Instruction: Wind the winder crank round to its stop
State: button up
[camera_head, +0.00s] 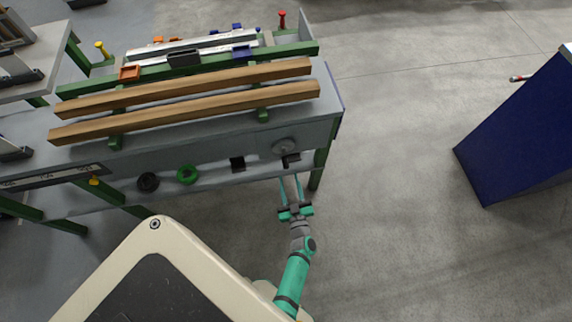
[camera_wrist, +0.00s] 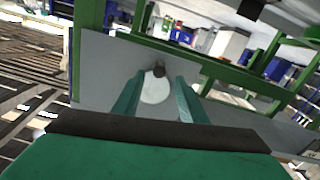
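The winder (camera_head: 282,147) is a grey disc on the front side panel of the table, near its right end. Its crank has a dark handle (camera_head: 291,159) at the lower right of the disc. In the wrist view the pale disc (camera_wrist: 156,90) lies ahead between my fingers, with the dark handle (camera_wrist: 159,70) at its top. My gripper (camera_head: 291,179) is teal and open, its two long fingers pointing at the crank from the front. The fingers look apart from the handle, with nothing between them. The exact gap to the handle is hard to tell.
The runout table (camera_head: 225,150) carries two long wooden beams (camera_head: 190,100). A green table leg (camera_head: 319,165) stands right of the crank. Floor is clear toward the blue cabinet (camera_head: 520,135).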

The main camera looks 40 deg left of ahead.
aim_at(287, 168)
jog(key=x, duration=0.7)
jog(key=shift+w+a, duration=0.25)
grip_shut()
